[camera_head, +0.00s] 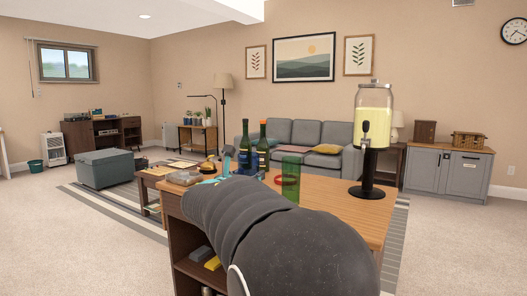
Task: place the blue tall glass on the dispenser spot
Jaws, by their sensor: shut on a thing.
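A narrow blue shape (244,161), which looks like the blue tall glass, shows just beyond my dark arm, beside the dark bottles. Its lower part is hidden, and I cannot tell whether it is held. The drink dispenser (376,122), a clear jar of pale yellow liquid with a dark tap, stands on a black stand on the wooden counter (345,212). The spot under the tap looks empty. A tall translucent green shape (291,180) stands left of the dispenser.
Two dark bottles (263,150) stand near the blue shape. A red ring-like thing (279,180) lies by the green shape. Small clutter (184,177) lies at the counter's left. A grey sofa (300,140) is behind. The counter in front of the dispenser is clear.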

